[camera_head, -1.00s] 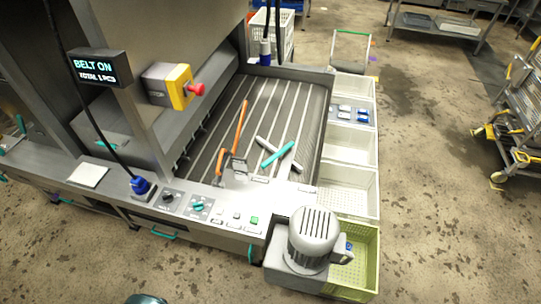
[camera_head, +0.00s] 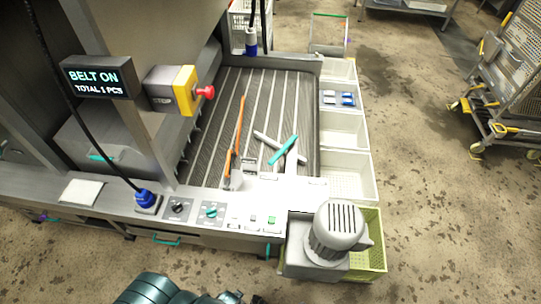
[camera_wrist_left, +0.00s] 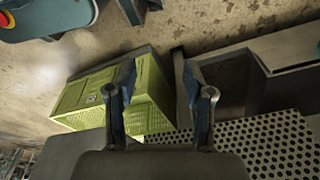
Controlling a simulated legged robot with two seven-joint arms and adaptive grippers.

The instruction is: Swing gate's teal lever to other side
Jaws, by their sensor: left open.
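The gate's teal lever (camera_head: 283,150) lies slanted over the belt's near end, running from lower left to upper right. It is on a pale grey bar (camera_head: 268,142) that crosses it in an X. A long orange bar (camera_head: 238,128) stretches along the belt to its left. My left gripper (camera_wrist_left: 163,100) shows open and empty in the left wrist view, over a green crate and a perforated metal plate. No lever shows there. In the head view, my dark teal arm parts are at the bottom edge, well short of the lever. My right gripper is not in view.
A grey motor (camera_head: 337,230) stands at the near right corner, beside the green crate (camera_head: 373,250), which also shows in the left wrist view (camera_wrist_left: 150,110). White bins (camera_head: 345,175) line the belt's right side. A red stop button (camera_head: 205,92) juts out at left.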

